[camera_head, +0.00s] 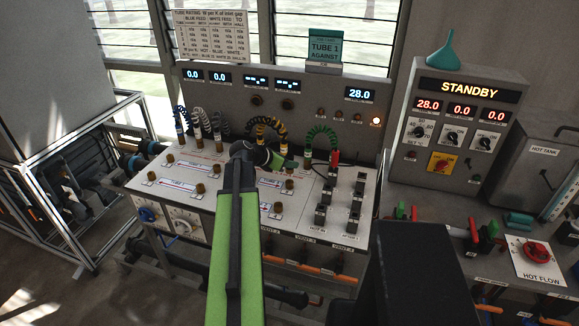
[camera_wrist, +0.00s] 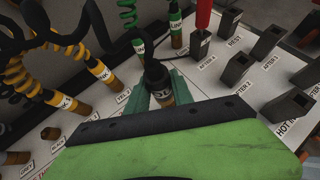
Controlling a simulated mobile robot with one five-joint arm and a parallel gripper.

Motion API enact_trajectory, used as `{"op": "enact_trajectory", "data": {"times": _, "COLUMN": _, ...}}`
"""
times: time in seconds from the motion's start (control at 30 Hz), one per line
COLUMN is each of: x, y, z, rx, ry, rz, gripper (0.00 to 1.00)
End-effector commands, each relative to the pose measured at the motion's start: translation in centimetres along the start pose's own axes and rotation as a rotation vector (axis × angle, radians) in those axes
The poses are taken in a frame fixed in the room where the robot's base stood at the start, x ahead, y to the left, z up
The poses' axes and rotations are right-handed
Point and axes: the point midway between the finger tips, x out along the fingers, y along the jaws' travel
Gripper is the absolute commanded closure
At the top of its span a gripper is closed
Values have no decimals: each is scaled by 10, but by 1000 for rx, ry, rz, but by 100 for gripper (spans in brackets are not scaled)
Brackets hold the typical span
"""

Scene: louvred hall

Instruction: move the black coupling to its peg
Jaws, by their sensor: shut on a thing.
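In the wrist view my gripper (camera_wrist: 161,90) is shut on the black coupling (camera_wrist: 156,74), with green fingers on both sides of it. The coupling has a pale-lettered band and a brass lower end, and a black hose rises from its top. I cannot tell whether its lower end touches the panel. A bare brass peg (camera_wrist: 50,133) stands at the label BLACK, left of and apart from the coupling. In the head view my gripper (camera_head: 282,160) is over the middle of the sloping panel (camera_head: 232,170); the coupling cannot be made out there.
Yellow-banded couplings (camera_wrist: 108,76) with looping hoses stand left of the gripper. Several black square posts (camera_wrist: 236,67) rise to the right. A control box (camera_head: 465,120) reads STANDBY.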

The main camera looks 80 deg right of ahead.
Motion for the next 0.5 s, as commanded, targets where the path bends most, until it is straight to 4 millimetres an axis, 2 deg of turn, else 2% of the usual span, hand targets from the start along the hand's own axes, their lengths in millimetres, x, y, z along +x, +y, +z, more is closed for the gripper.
{"op": "enact_trajectory", "data": {"times": 0.03, "x": -9, "y": 0, "z": 12, "rx": 0, "ry": 0, "rz": 0, "gripper": 100}}
{"op": "enact_trajectory", "data": {"times": 0.1, "x": -13, "y": 0, "z": 19, "rx": 0, "ry": 0, "rz": 0, "gripper": 100}}
{"op": "enact_trajectory", "data": {"times": 0.4, "x": -13, "y": 0, "z": 19, "rx": 0, "ry": 0, "rz": 0, "gripper": 100}}
{"op": "enact_trajectory", "data": {"times": 0.5, "x": -17, "y": 0, "z": 25, "rx": 0, "ry": 0, "rz": 0, "gripper": 100}}
